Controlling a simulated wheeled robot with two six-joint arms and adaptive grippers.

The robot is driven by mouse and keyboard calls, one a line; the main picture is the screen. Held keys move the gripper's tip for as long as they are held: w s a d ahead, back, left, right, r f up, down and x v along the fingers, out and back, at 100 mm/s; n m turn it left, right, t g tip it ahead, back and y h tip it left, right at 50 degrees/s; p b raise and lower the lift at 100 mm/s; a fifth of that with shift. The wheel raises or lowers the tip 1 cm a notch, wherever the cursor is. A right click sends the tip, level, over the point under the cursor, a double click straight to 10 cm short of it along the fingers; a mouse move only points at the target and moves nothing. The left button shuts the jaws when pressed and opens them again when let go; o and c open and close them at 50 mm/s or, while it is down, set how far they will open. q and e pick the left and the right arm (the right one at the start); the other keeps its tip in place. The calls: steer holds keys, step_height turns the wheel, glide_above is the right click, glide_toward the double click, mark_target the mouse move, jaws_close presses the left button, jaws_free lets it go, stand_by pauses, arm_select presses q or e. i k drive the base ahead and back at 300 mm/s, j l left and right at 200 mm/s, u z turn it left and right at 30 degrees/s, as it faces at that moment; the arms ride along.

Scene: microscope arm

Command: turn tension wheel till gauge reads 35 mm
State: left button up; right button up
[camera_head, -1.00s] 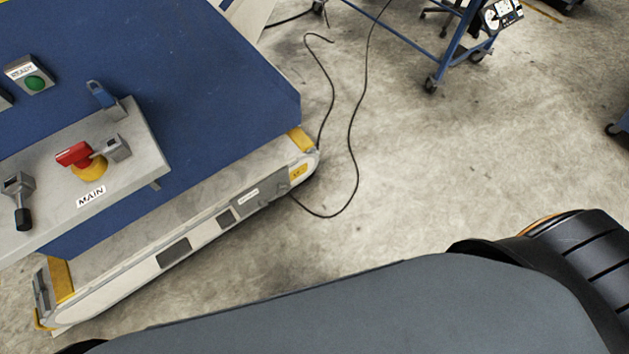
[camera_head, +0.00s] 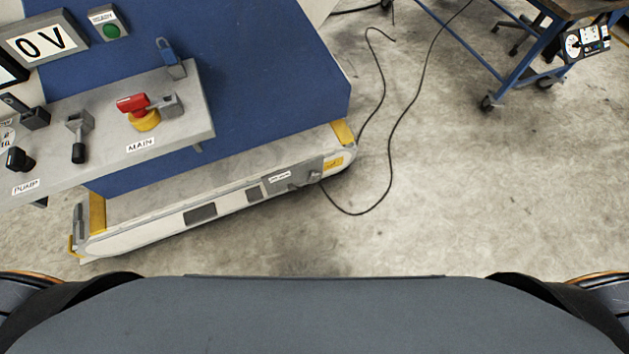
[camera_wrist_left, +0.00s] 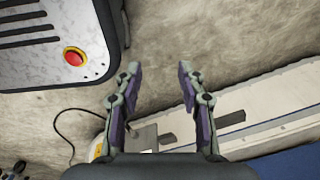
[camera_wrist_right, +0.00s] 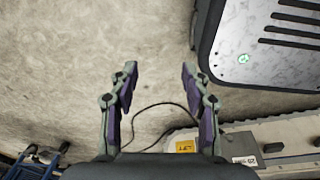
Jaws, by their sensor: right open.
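I see no tension wheel in any view, and no gauge reading in mm that I can make out. A small panel with a round dial (camera_head: 585,43) hangs on a blue-framed cart at the upper right of the head view, too small to read. My left gripper (camera_wrist_left: 159,75) is open and empty above the floor in the left wrist view. My right gripper (camera_wrist_right: 159,75) is open and empty above the floor in the right wrist view. Neither gripper shows in the head view.
A blue machine (camera_head: 270,85) carries a grey control shelf (camera_head: 105,125) with a red MAIN switch (camera_head: 133,104), and a 0 V display (camera_head: 45,43) stands behind. A pale base rail (camera_head: 225,195) edges it. A black cable (camera_head: 392,165) lies on otherwise clear floor to the right.

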mark_target(313, 176)
steer(key=k+j+u, duration=0.15)
steer(key=k, duration=0.35)
steer(key=k+j+u, duration=0.1)
steer(key=k, duration=0.35)
